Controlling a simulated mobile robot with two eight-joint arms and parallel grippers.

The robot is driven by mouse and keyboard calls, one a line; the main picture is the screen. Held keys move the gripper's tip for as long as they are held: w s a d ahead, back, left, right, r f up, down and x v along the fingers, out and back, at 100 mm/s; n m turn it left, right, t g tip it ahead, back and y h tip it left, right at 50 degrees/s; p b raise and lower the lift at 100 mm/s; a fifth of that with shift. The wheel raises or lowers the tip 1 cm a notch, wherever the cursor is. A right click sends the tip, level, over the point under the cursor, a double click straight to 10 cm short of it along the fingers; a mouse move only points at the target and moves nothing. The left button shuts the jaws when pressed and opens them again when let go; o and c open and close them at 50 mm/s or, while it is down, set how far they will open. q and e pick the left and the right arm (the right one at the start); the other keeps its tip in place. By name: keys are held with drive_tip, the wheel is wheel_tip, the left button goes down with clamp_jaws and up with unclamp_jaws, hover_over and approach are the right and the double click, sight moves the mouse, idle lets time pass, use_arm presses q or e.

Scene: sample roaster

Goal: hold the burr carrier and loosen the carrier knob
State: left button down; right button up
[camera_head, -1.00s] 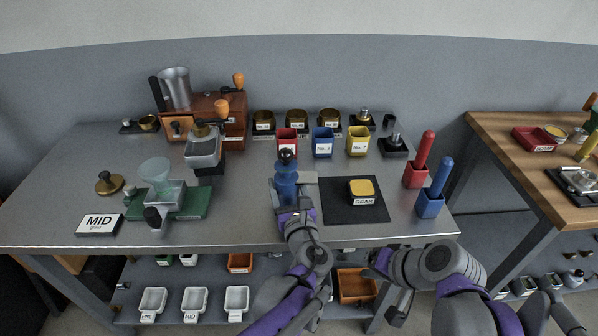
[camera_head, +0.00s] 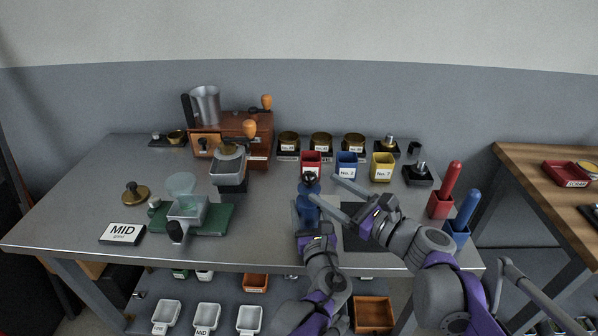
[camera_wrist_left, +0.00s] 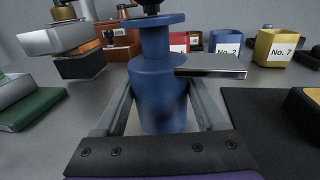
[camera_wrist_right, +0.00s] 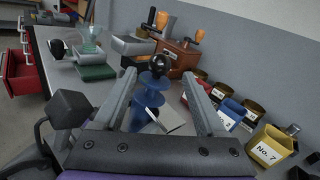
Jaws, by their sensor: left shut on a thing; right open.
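The burr carrier (camera_head: 308,212) is an upright blue stepped cylinder near the front middle of the steel table. Its black round carrier knob (camera_head: 309,178) sits on top and also shows in the right wrist view (camera_wrist_right: 158,65). My left gripper (camera_head: 315,229) is shut on the blue body from the front; its fingers flank the carrier (camera_wrist_left: 160,90) in the left wrist view. My right gripper (camera_head: 324,189) is open, its two fingers pointing left toward the knob. In the right wrist view the knob appears between the open fingers; I cannot tell whether they touch it.
A flat metal plate (camera_wrist_left: 212,66) sits beside the carrier. The black mat (camera_head: 352,240) lies to its right, partly hidden by my right arm. Red, blue and yellow No. 7 (camera_head: 382,168) cups stand behind. A green-based funnel stand (camera_head: 222,219) is to the left.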

drive_tip(key=x, duration=0.9)
drive_tip(key=shift+w+a, duration=0.2)
drive_tip(key=shift+a, duration=0.05)
clamp_jaws()
